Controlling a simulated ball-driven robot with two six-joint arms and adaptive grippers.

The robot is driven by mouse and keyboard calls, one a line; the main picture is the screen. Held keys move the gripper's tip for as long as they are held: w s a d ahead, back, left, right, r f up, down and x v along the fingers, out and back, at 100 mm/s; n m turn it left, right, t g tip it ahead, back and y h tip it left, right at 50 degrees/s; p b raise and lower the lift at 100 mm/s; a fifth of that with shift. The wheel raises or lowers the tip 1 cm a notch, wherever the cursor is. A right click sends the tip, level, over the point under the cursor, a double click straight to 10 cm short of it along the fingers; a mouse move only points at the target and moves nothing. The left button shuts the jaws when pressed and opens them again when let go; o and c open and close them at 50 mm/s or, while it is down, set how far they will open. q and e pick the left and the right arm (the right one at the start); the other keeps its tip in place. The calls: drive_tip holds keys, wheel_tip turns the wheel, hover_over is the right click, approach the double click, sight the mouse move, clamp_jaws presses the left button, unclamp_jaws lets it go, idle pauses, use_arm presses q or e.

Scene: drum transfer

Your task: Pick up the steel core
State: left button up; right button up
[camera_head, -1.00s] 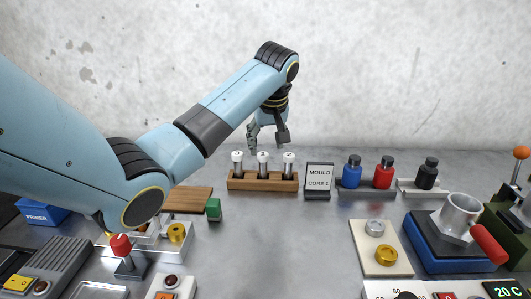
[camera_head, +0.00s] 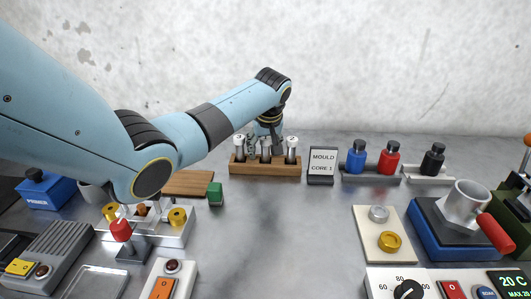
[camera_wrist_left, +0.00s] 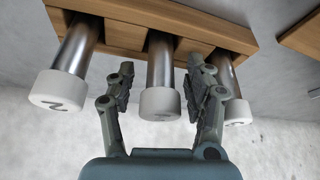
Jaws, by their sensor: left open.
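Three steel cores with white numbered caps stand upright in the wooden rack (camera_head: 265,169). The left core (camera_head: 239,150) appears marked 3, the middle core (camera_head: 265,152) appears marked 1, and the right core (camera_head: 291,152) appears marked 2. A sign (camera_head: 321,163) beside the rack reads "MOULD CORE 1". My left gripper (camera_head: 265,136) is low at the rack, partly hidden by the cores. In the left wrist view my left gripper (camera_wrist_left: 160,70) is open, with a finger on each side of the middle core (camera_wrist_left: 160,95); gaps show. My right gripper is not seen.
The neighbouring cores stand close to the fingers. Blue, red and black bottles (camera_head: 389,158) stand right of the sign. The table's middle is clear.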

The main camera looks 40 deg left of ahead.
use_arm(q)
clamp_jaws()
idle(0.3)
idle(0.3)
